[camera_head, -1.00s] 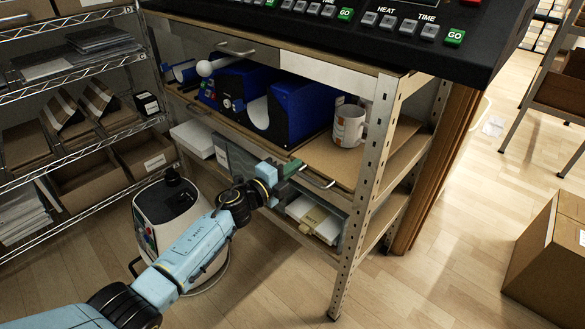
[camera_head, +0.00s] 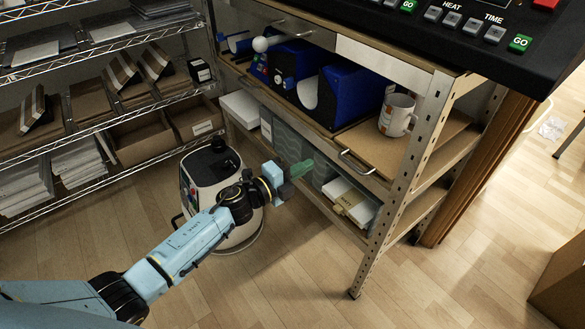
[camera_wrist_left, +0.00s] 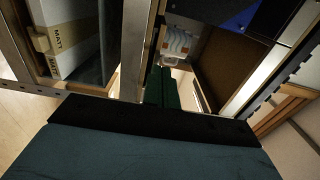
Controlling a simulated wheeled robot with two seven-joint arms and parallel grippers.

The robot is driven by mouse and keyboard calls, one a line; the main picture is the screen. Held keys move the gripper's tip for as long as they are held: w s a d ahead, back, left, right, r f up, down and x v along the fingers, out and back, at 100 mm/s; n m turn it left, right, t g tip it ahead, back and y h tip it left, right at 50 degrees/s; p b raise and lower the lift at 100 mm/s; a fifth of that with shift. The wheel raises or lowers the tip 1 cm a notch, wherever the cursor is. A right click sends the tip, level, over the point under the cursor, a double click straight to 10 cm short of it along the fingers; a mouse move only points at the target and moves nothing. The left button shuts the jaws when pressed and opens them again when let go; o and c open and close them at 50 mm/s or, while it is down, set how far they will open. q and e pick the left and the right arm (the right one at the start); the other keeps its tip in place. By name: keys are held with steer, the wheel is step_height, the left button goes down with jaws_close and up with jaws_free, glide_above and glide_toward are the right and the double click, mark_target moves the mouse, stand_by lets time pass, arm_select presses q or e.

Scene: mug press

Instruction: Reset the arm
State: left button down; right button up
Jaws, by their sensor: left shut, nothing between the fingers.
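My left arm comes in from the lower left in the head view. Its left gripper (camera_head: 299,170) has green fingers, which are shut and empty, just in front of the workbench's lower shelf. In the left wrist view the green fingers (camera_wrist_left: 162,88) lie together with nothing between them. The mug (camera_head: 397,115), white with a brownish pattern, stands upright on the bench's upper shelf, above and to the right of the gripper. A patterned mug-like surface (camera_wrist_left: 183,40) also shows in the left wrist view. My right gripper is not in view.
A blue press (camera_head: 325,92) stands beside the mug. The bench's metal leg (camera_head: 398,205) is right of the gripper. Boxes (camera_head: 349,200) lie on the lower shelf. A white rounded machine (camera_head: 200,182) stands behind my arm. Wire racks (camera_head: 100,155) fill the left.

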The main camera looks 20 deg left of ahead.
arm_select(q)
steer(key=shift+v, duration=1.6)
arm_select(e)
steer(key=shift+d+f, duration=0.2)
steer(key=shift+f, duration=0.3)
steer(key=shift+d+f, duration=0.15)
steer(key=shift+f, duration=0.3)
